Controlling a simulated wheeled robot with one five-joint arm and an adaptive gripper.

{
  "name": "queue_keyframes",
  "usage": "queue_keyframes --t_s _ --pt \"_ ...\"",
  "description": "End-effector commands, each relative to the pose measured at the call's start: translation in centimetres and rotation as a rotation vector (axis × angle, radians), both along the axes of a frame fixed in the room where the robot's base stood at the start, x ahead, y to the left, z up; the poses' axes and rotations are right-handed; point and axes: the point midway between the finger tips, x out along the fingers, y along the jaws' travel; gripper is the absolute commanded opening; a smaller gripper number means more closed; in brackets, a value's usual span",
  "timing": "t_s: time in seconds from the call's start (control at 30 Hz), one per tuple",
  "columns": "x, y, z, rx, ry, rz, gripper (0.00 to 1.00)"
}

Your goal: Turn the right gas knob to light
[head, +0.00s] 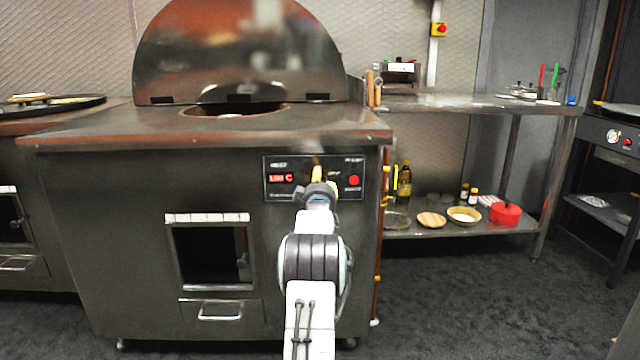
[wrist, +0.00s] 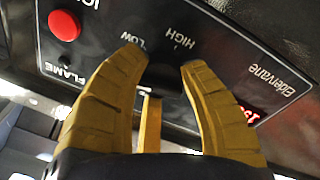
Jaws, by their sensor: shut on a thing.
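The control panel (head: 345,190) is black, on the upper right front of the steel tandoor. It also shows in the wrist view (wrist: 285,88), turned around, with LOW, HIGH and FLAME labels. My gripper (head: 317,176) reaches it between the red display and the red button. The gripper is shut on this knob. The fingers hide part of the panel, and the knob's pointing direction is hard to tell.
A red button (head: 354,181) sits right of my gripper, also in the wrist view (wrist: 64,25). The red display (head: 281,178) is left of it. Yellow valve fittings line the tandoor's right edge. A steel shelf (head: 440,102) with bowls and bottles stands at right.

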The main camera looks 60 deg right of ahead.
Motion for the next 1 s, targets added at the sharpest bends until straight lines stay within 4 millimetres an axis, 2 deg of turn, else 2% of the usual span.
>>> queue_keyframes --t_s 0.03,0.13,0.17,0.47,0.77,1.0 --pt "0.0 -0.1 -1.0 0.017 0.009 0.001 0.06" --pt "0.0 -0.1 -1.0 0.017 0.008 0.001 0.06" --pt "0.0 -0.1 -1.0 0.017 0.008 0.001 0.40" --pt "0.0 0.0 -0.6 0.010 0.005 -0.001 0.66" --pt "0.0 0.0 -0.2 0.005 0.002 0.000 0.66" --pt "-0.6 1.1 -0.2 0.005 0.002 0.000 0.66"
